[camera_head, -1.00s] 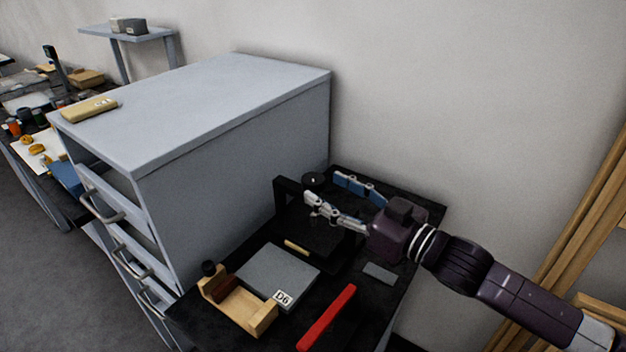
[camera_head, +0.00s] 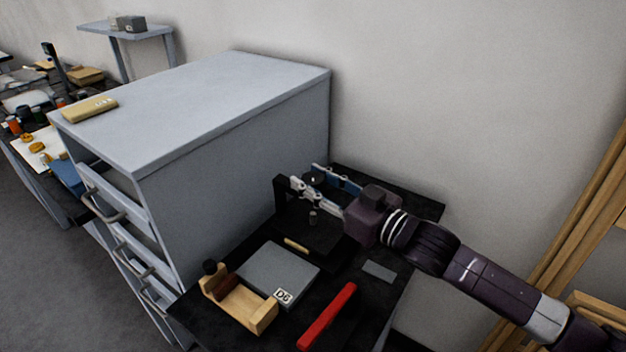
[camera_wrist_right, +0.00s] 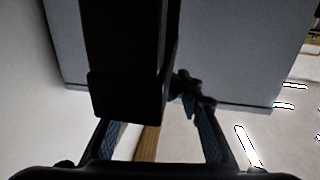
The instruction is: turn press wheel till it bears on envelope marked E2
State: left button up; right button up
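The press is a black frame (camera_head: 282,192) at the back of the dark table, beside the grey cabinet, with a dark round wheel (camera_head: 314,178) on top. My right gripper (camera_head: 308,180) is at the wheel, its two fingers apart with the wheel between their tips. I cannot tell whether they touch it. In the right wrist view my gripper (camera_wrist_right: 150,105) has spread fingers, with a dark bar of the press (camera_wrist_right: 128,60) hiding part of the left one. A pale yellow strip (camera_head: 296,245) shows at the press bed's front. No E2 mark is readable. My left gripper is out of view.
A grey block marked D6 (camera_head: 278,273), a wooden holder (camera_head: 247,310), a red bar (camera_head: 327,316) and a small grey plate (camera_head: 378,271) lie in front. The grey cabinet (camera_head: 230,170) stands close at left, with a tan packet (camera_head: 90,109) on top.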

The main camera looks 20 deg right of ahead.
jog(key=c, duration=0.6)
jog(key=shift+m+t+h, duration=0.3)
jog(key=shift+m+h, duration=0.1)
jog(key=shift+h, duration=0.2)
jog(key=shift+r+m+t+h+p, duration=0.1)
jog(key=shift+m+t+h+p, duration=0.35)
jog(key=shift+m+h, duration=0.55)
jog(key=shift+m+t+h, duration=0.2)
jog(key=shift+m+h, duration=0.55)
jog(key=shift+h, duration=0.65)
jog(key=shift+m+t+h, duration=0.15)
jog(key=shift+m+h, duration=0.6)
jog(key=shift+h, duration=0.65)
jog(key=shift+m+h, duration=0.3)
jog(key=shift+h, duration=0.2)
jog(key=o, duration=1.2)
